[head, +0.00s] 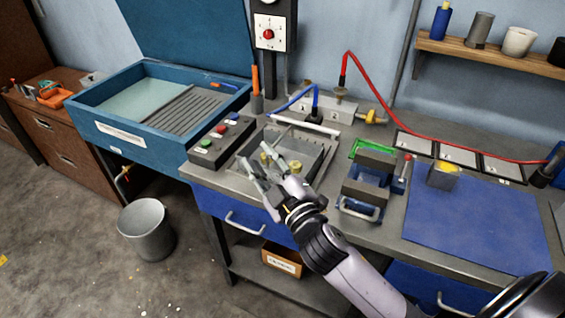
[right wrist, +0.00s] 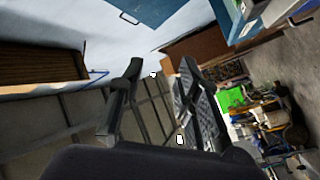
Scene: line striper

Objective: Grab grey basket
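The grey basket (head: 146,230) is an open, round, tapered bin standing upright on the floor at the left, in front of the blue wash tank. It looks empty. My right gripper (head: 257,158) is above the workbench, over the metal tray, well to the right of the basket and higher than it. Its two fingers are spread with nothing between them. The spread fingers also show in the right wrist view (right wrist: 160,78), where I cannot make out the basket. My left gripper is not in view.
The metal tray (head: 326,165), button box (head: 220,138) and blue-grey clamp device (head: 368,183) crowd the workbench. The blue wash tank (head: 165,150) and brown drawer cabinet (head: 62,150) stand at left. A cardboard box (head: 282,262) sits on the lower shelf. Floor around the basket is mostly clear.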

